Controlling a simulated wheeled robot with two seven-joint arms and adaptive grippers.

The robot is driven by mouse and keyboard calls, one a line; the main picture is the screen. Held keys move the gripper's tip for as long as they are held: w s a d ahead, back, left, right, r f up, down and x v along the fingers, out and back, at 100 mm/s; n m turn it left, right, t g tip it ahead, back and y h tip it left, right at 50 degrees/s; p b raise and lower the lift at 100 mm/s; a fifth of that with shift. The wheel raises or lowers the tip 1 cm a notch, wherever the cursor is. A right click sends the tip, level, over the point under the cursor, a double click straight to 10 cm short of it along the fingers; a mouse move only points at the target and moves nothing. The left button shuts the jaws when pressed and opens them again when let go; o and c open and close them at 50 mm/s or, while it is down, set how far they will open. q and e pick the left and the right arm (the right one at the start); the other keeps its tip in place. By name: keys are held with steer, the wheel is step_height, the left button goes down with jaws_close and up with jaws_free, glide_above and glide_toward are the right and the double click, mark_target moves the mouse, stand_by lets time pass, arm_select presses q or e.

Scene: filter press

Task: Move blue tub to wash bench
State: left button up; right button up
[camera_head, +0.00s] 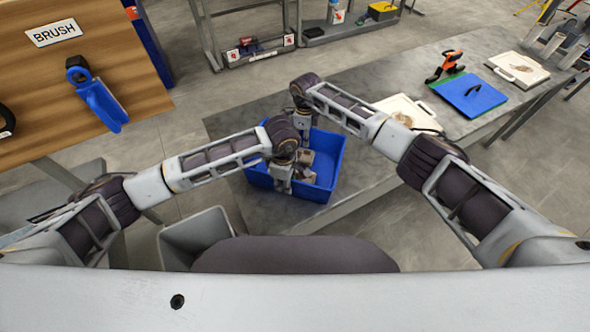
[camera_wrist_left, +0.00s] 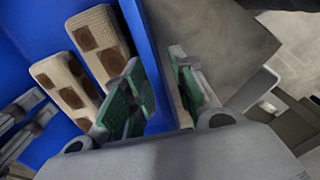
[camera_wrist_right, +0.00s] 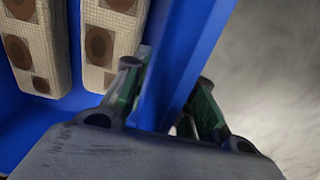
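The blue tub (camera_head: 326,164) stands on a grey bench top. Beige textured pieces with brown round spots (camera_wrist_left: 95,45) lie inside it and also show in the right wrist view (camera_wrist_right: 112,40). My left gripper (camera_head: 283,184) is at the tub's near side. In the left wrist view, its green-padded fingers (camera_wrist_left: 162,85) are spread, with the tub wall between them. My right gripper (camera_head: 302,118) is at the tub's far side. In the right wrist view its fingers (camera_wrist_right: 168,95) also stand apart on either side of the wall. My arms hide part of the tub.
A grey bin (camera_head: 196,236) stands at the lower left. A blue plate (camera_head: 470,95), orange tool (camera_head: 445,65) and white plates (camera_head: 517,69) lie on the bench to the right.

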arm_select(q)
step_height(320, 180, up, 11)
steer(key=shift+f, duration=0.15)
stand_by(0.4)
arm_select(e)
steer(key=shift+r, duration=0.15)
steer(key=shift+r, duration=5.85)
steer(key=shift+f, duration=0.1)
